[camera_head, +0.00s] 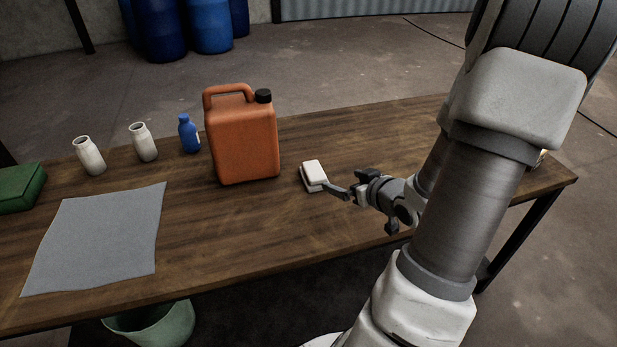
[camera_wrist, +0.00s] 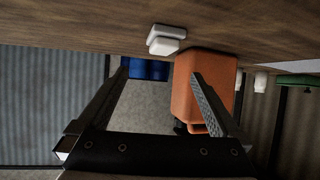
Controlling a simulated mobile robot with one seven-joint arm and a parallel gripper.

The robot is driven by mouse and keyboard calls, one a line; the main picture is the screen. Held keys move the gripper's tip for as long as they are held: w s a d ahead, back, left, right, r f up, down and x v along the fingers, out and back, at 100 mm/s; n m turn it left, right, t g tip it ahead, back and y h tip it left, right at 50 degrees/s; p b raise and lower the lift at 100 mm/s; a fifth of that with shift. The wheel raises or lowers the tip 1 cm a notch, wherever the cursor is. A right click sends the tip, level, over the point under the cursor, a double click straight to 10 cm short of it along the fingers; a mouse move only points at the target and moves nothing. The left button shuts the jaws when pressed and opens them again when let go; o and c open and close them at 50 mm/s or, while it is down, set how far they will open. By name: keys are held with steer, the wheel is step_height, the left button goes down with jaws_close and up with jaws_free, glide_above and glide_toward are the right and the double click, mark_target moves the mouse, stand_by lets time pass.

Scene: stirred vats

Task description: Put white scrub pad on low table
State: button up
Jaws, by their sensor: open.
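The white scrub pad (camera_head: 313,174) lies on the wooden table (camera_head: 200,258), to the right of the orange jerrycan. My gripper (camera_head: 338,191) is just right of the pad, its fingers pointing at it low over the tabletop. In the wrist view the pad (camera_wrist: 166,40) shows beyond the fingertips, and the picture appears upside down. My gripper (camera_wrist: 160,75) is open there, with nothing between its two fingers. I cannot tell whether a finger touches the pad.
An orange jerrycan (camera_head: 242,137) stands close left of the pad. A blue bottle (camera_head: 188,134), white jars (camera_head: 144,143), a grey cloth (camera_head: 98,238) and a green case (camera_head: 20,188) are farther left. A pale green bucket (camera_head: 150,325) stands below the table. Blue drums (camera_head: 209,25) stand behind.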

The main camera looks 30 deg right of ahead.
mark_target(317, 171)
steer(key=b+x, duration=0.3)
steer(key=x, duration=0.7)
steer(key=shift+w+f, duration=0.25)
steer(key=shift+w, duration=0.1)
steer(key=shift+b+x, duration=1.2)
steer(key=shift+x, duration=1.5)
steer(key=shift+a, duration=0.1)
steer(key=shift+c, duration=0.3)
steer(key=c, duration=1.2)
steer(key=shift+r, duration=0.2)
steer(key=shift+c, duration=0.9)
step_height(317, 171, up, 4)
steer(key=shift+r+p, duration=0.2)
steer(key=shift+p, duration=1)
steer(key=s+d+r+p, duration=0.2)
steer(key=d, duration=0.1)
steer(key=s+d+r+p, duration=0.2)
steer(key=d, duration=0.1)
steer(key=s+d+r+p, duration=0.1)
steer(key=s+d+r, duration=0.1)
steer(key=d, duration=0.2)
steer(key=shift+s+r+p, duration=0.1)
steer(key=shift+r+p, duration=0.05)
steer(key=shift+p, duration=0.25)
